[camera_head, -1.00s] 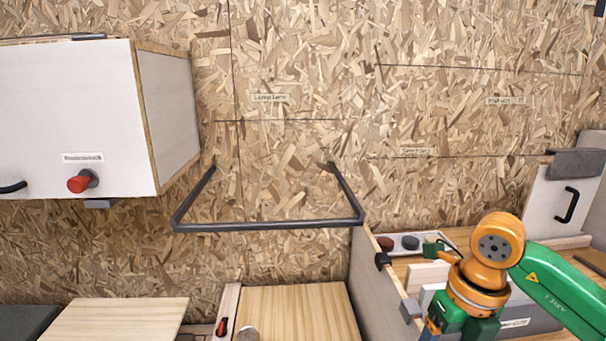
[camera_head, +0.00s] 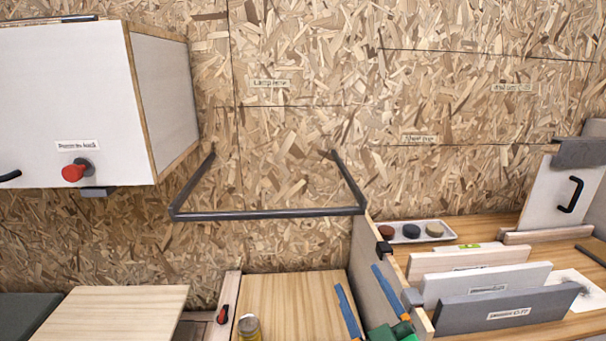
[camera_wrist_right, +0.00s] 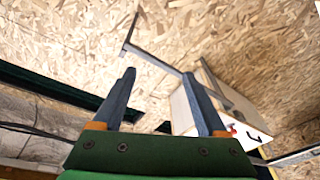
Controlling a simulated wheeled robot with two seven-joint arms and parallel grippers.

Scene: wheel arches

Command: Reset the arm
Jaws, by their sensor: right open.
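My right gripper (camera_head: 357,277) is at the bottom edge of the head view, right of centre. The rest of that arm is mostly below the frame. In the right wrist view the gripper (camera_wrist_right: 158,74) also shows open and empty, facing the chipboard wall and the dark bar frame (camera_wrist_right: 150,57). My left gripper is in neither view.
A white cabinet (camera_head: 60,105) with a red knob (camera_head: 75,171) hangs at the left. The bar frame (camera_head: 265,214) juts from the wall. Upright panels (camera_head: 505,308) and a small tray (camera_head: 424,231) stand right. Pale wooden boards (camera_head: 110,315) lie below.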

